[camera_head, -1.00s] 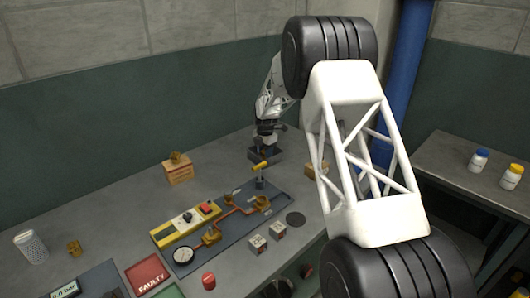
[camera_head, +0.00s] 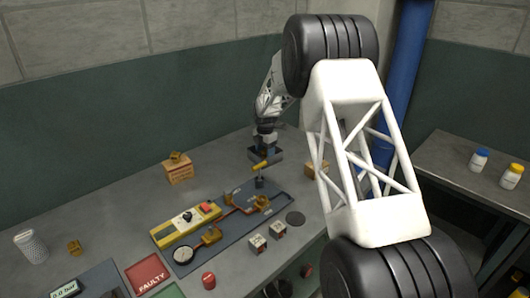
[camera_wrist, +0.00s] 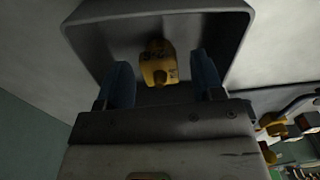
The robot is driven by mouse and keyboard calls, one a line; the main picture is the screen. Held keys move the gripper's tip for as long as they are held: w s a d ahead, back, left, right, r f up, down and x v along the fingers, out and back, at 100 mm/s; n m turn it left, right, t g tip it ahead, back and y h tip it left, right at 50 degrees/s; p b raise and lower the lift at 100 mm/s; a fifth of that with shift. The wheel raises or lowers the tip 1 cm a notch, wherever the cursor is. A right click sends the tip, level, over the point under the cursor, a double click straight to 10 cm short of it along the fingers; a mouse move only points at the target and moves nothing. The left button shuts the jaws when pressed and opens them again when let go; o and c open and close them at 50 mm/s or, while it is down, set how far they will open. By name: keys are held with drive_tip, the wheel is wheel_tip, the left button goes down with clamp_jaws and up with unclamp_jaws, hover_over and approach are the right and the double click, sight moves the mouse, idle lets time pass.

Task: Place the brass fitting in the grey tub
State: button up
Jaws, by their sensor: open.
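The grey tub (camera_head: 279,156) stands at the back of the bench behind the panel. In the wrist view the tub (camera_wrist: 232,30) fills the upper middle, its open side facing the camera. The brass fitting (camera_wrist: 158,62) shows inside the tub's outline, between the two blue fingertips, with a gap on each side. I cannot tell whether it rests on the tub floor. My gripper (camera_wrist: 161,82) is open at the tub. In the head view my gripper (camera_head: 266,140) is small and partly dark against the tub, and the fitting cannot be made out there.
A blue-grey panel (camera_head: 235,232) with a yellow unit, gauge and brass pipework lies in front of the tub. A cardboard box (camera_head: 179,174) stands left with a brass-coloured piece on top. Small boxes (camera_head: 257,243) sit right of the panel. A red faulty tray (camera_head: 147,275) lies front left.

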wheel_tip(320, 180, up, 12)
drive_tip(key=shift+f, duration=0.2)
idle(0.4)
idle(0.4)
idle(0.3)
drive_tip(key=s+d+r+m, duration=0.4)
drive_tip(key=s+d+r, duration=0.15)
drive_tip(key=s, duration=0.45)
drive_tip(key=s+d+r+m+t, duration=0.1)
drive_tip(key=s+d+r+m, duration=0.4)
drive_tip(key=s, duration=0.5)
drive_tip(key=s+d+r+m, duration=0.4)
drive_tip(key=s+r, duration=0.3)
drive_tip(key=s, duration=0.4)
drive_tip(key=s+d+f+m, duration=0.1)
drive_tip(key=s+m, duration=0.3)
drive_tip(key=s, duration=0.7)
drive_tip(key=s+d+f+m+t, duration=0.1)
drive_tip(key=s+d+m, duration=0.3)
drive_tip(key=s, duration=0.8)
drive_tip(key=s+d+f+m, duration=0.2)
drive_tip(key=s+m, duration=0.4)
drive_tip(key=s, duration=0.6)
drive_tip(key=shift+s+d+f+t, duration=0.2)
drive_tip(key=shift+d+f+t, duration=0.1)
drive_tip(key=shift+f, duration=0.3)
